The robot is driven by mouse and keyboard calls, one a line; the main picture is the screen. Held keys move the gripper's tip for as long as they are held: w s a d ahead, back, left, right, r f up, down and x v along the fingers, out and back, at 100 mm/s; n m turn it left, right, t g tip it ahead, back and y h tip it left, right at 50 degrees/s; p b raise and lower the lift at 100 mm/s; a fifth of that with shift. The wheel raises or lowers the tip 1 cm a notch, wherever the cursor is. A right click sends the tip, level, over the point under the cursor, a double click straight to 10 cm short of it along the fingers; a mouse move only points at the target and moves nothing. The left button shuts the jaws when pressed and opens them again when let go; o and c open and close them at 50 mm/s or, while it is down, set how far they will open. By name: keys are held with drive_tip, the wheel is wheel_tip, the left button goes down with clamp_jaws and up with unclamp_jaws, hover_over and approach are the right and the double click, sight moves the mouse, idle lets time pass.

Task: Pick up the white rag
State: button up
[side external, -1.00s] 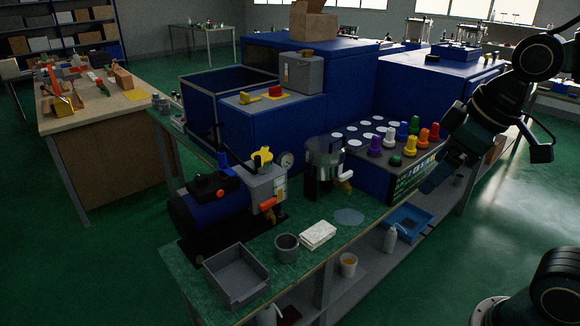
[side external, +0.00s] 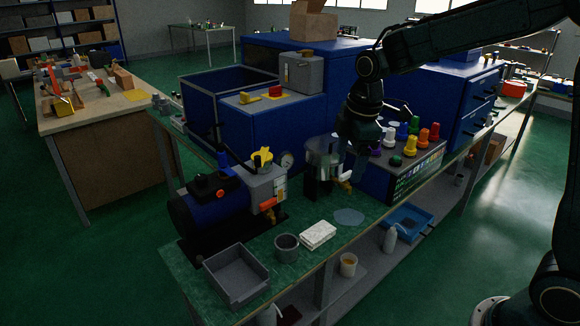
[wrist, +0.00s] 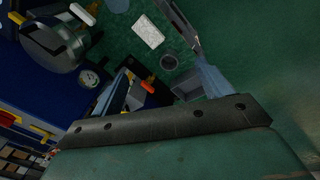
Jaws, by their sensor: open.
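The folded white rag (side external: 318,235) lies flat on the green bench top near its front edge, between a grey cup and a grey-blue round patch. It also shows in the wrist view (wrist: 148,32) near the top, unobstructed. My gripper (side external: 352,170) hangs above the bench beside the metal pot, higher than the rag and behind it to the right. It is open, and I see nothing held; the jaws are dark and their tips are hard to make out in the side view.
A grey cup (side external: 287,248) stands just left of the rag. The metal pot (side external: 322,160) and the panel of coloured knobs (side external: 412,150) are near my gripper. A blue pump (side external: 215,205) and an open grey tray (side external: 236,275) stand further left.

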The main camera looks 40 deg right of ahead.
drive_tip(key=w+f+n+g, duration=0.1)
drive_tip(key=w+f+n, duration=0.2)
drive_tip(key=f, duration=0.4)
drive_tip(key=w+d+f+n, duration=0.1)
drive_tip(key=w+f+n, duration=0.2)
drive_tip(key=w+f, duration=0.3)
drive_tip(key=shift+d+f+g, duration=0.15)
drive_tip(key=shift+f+g, duration=0.25)
drive_tip(key=shift+f, duration=0.05)
drive_tip(key=shift+f, duration=0.15)
hover_over(318, 231)
drive_tip(key=shift+f, duration=4.15)
drive_tip(key=shift+f, duration=2.6)
